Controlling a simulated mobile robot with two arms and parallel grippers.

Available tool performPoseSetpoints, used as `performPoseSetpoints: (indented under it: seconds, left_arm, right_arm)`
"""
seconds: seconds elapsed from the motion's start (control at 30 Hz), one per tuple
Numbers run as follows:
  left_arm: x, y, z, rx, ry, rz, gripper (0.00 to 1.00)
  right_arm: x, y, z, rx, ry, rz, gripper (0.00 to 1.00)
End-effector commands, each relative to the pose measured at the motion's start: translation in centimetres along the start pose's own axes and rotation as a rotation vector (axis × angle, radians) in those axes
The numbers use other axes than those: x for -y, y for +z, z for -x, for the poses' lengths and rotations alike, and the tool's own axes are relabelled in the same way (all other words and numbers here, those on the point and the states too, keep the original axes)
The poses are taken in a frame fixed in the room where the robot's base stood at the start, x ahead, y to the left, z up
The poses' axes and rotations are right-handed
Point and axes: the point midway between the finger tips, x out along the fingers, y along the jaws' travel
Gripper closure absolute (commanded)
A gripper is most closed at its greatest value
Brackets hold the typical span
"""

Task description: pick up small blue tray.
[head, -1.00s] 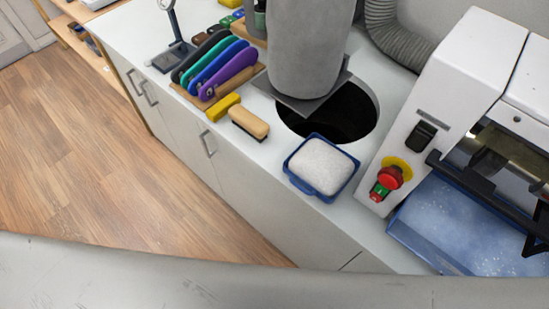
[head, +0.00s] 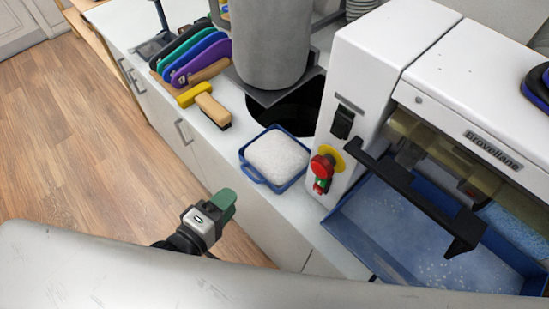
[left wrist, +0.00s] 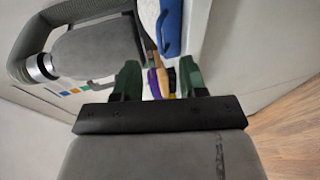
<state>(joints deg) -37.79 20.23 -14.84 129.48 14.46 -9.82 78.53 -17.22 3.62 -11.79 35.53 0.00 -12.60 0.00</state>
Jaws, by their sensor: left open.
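The small blue tray (head: 257,178) sits on the white counter near its front edge, filled with a white granular heap (head: 278,157). A handle shows on its near left side. My left gripper (head: 224,205) is in front of the counter, below and left of the tray, apart from it and empty. In the left wrist view its two green fingers are spread open (left wrist: 157,80), and the tray's blue side (left wrist: 172,27) shows beyond them at the top. My right gripper is not in view.
A white machine with a red button (head: 321,165) and a larger blue tray (head: 385,235) stands right of the small tray. A brush (head: 213,110), colored insoles (head: 196,60) and a round dark opening (head: 290,110) lie behind. Floor is free at left.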

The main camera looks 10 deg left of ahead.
Motion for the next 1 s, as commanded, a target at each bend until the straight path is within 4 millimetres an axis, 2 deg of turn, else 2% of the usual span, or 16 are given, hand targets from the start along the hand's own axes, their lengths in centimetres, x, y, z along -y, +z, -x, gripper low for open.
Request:
performPoseSetpoints:
  seconds: [0.13,0.33,0.7,1.0]
  left_arm:
    - [-0.2,-0.1,-2.4,-0.001,0.002,-0.001,0.58]
    - [-0.1,0.0,-4.0,0.0,0.0,-0.002,0.58]
    - [-0.1,-0.2,-8.6,0.001,0.0,-0.003,0.58]
    - [0.1,-0.1,-9.1,0.002,-0.002,-0.003,0.58]
  right_arm:
    - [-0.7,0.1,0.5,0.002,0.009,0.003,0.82]
    - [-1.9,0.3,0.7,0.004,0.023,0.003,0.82]
    - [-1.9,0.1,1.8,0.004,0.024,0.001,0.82]
    - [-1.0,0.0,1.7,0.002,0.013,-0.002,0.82]
